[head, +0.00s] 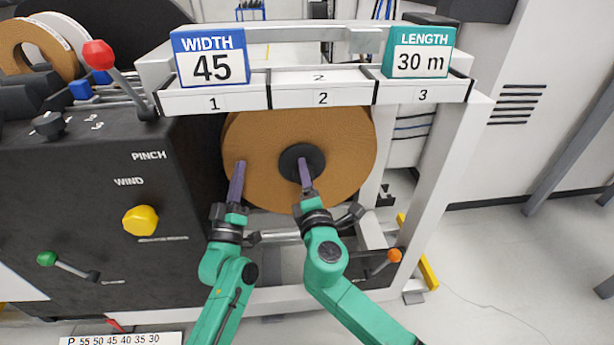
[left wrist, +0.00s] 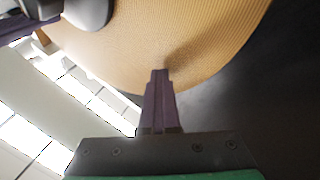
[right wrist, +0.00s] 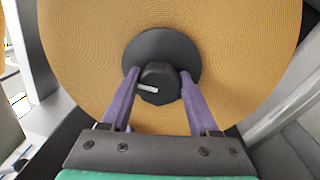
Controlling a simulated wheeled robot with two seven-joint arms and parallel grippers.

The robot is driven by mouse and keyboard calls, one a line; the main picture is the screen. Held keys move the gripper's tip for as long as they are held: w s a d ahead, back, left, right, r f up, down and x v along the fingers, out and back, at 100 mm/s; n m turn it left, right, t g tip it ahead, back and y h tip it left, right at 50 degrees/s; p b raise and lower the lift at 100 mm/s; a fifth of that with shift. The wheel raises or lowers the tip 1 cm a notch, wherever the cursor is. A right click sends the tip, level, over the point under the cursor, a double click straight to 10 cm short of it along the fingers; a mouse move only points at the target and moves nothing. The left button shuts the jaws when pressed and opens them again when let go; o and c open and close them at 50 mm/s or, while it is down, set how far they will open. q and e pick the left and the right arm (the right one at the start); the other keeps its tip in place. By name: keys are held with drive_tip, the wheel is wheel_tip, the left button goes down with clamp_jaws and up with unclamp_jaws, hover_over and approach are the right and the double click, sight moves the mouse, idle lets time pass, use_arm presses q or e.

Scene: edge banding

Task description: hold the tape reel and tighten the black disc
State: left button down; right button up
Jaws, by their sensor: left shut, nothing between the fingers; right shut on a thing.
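The tape reel (head: 345,140) is a large brown-orange roll mounted upright below the numbered shelf. The black disc (head: 289,158) sits at its centre, with a raised black knob (right wrist: 158,84) in the right wrist view. My right gripper (head: 304,165) has its purple fingers on either side of that knob and is shut on it. My left gripper (head: 240,165) is shut and empty, with its fingertips at the reel's left face. In the left wrist view the closed fingers (left wrist: 160,75) meet the lower part of the reel's face (left wrist: 180,40); whether they press on it is unclear.
A black panel (head: 100,200) with a yellow knob (head: 141,220), a red-ball lever (head: 98,54) and a green-ball lever (head: 47,258) stands left. The WIDTH 45 block (head: 211,58) and LENGTH 30 m block (head: 420,52) sit on the shelf. Floor is open at right.

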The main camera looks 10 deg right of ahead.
drive_tip(key=shift+a+r+m, duration=0.3)
drive_tip(key=shift+r+m, duration=0.1)
drive_tip(key=shift+m, duration=0.4)
drive_tip(key=shift+r, duration=0.1)
drive_tip(key=o, duration=1.2)
drive_tip(key=shift+o, duration=0.6)
drive_tip(key=shift+d+f, duration=0.1)
drive_tip(key=shift+f, duration=0.1)
drive_tip(key=shift+s, duration=0.1)
drive_tip(key=s, duration=1.2)
drive_tip(key=shift+d+f, duration=0.25)
drive_tip(key=shift+f, duration=0.1)
